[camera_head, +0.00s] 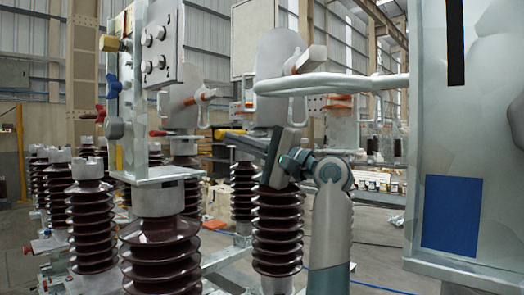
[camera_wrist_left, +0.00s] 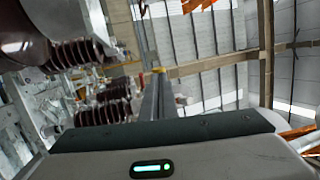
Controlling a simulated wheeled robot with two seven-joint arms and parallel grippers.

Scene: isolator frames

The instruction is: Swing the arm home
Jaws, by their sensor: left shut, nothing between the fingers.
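The isolator's arm (camera_head: 335,83) seems to be the pale metal bar with a looped end, running level across the upper right of the head view. Its looped end is near a rounded metal plate with a block-like contact (camera_head: 305,60); I cannot tell whether they touch. My left gripper (camera_head: 222,134) points left, below the bar's looped end and in front of a brown insulator. Its fingers are shut and empty, with a yellow tip. In the left wrist view the closed fingers (camera_wrist_left: 158,90) rise from the middle, touching nothing visible. My right gripper is out of view.
A ribbed brown insulator (camera_head: 160,255) carries a metal bracket (camera_head: 155,178) at the left. Another insulator (camera_head: 277,232) stands behind my left arm. A large grey panel with a blue square (camera_head: 451,215) blocks the right side. Open floor (camera_head: 375,262) shows between.

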